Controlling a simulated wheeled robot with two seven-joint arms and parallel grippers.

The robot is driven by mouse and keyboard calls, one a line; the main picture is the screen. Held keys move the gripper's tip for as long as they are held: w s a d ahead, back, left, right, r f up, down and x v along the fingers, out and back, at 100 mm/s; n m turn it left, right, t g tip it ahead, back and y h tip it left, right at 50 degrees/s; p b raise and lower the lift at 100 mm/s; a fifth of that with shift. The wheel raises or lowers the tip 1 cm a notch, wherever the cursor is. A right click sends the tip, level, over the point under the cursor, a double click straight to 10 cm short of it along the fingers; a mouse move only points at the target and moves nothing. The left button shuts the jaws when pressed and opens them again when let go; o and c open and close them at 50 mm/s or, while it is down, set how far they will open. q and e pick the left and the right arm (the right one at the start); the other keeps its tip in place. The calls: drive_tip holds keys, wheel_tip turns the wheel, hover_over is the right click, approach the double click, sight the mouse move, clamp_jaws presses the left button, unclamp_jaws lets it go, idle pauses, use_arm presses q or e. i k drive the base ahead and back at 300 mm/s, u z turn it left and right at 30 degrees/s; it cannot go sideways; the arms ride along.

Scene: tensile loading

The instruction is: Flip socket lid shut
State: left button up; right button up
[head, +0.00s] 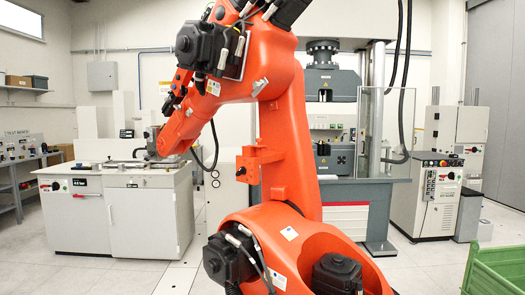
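I cannot make out a socket or its lid in the head view. A white bench cabinet (150,210) stands at the left with a dark flat fixture (140,163) on its top; details there are too small to tell. Neither of my grippers shows in this view.
A large orange robot arm (290,130) fills the middle and hides much behind it. A testing machine (322,85) with a clear shield stands behind it. A control cabinet (425,200) is at the right, a green crate (495,270) at lower right. Floor (110,277) at lower left is clear.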

sight(259, 140)
drive_tip(key=z, duration=0.55)
drive_tip(key=k, duration=0.65)
drive_tip(key=u, duration=0.1)
drive_tip(key=i, duration=0.7)
drive_tip(key=u, duration=0.6)
drive_tip(key=i, duration=1.05)
drive_tip(key=z, duration=1.05)
drive_tip(key=i, duration=0.4)
drive_tip(key=z, duration=0.45)
